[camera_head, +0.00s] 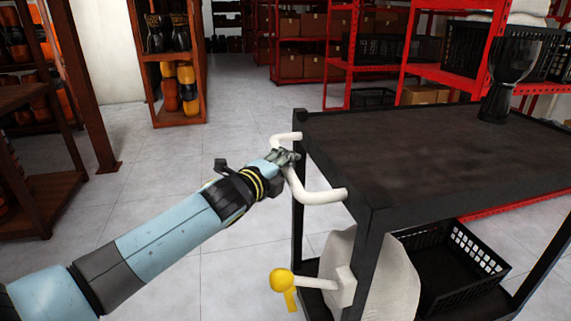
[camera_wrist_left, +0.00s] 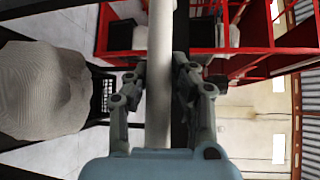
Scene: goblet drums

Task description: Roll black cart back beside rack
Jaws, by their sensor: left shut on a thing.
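The black cart (camera_head: 430,150) stands at the right of the head view, with a dark flat top, black posts and a lower shelf. Its white handle (camera_head: 318,196) sticks out from the cart's left end. My left gripper (camera_head: 287,157) is shut on this handle. In the left wrist view the handle (camera_wrist_left: 160,75) runs between the two fingers of the gripper (camera_wrist_left: 158,85). The red rack (camera_head: 435,73) stands behind the cart. My right gripper is in neither view.
A black goblet drum (camera_head: 509,75) stands upright on the cart top. A black crate (camera_head: 462,262) and a pale sack (camera_head: 392,275) are on the lower shelf. Brown shelves with drums (camera_head: 178,90) stand at the back left. Grey tiled floor (camera_head: 235,110) is clear between.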

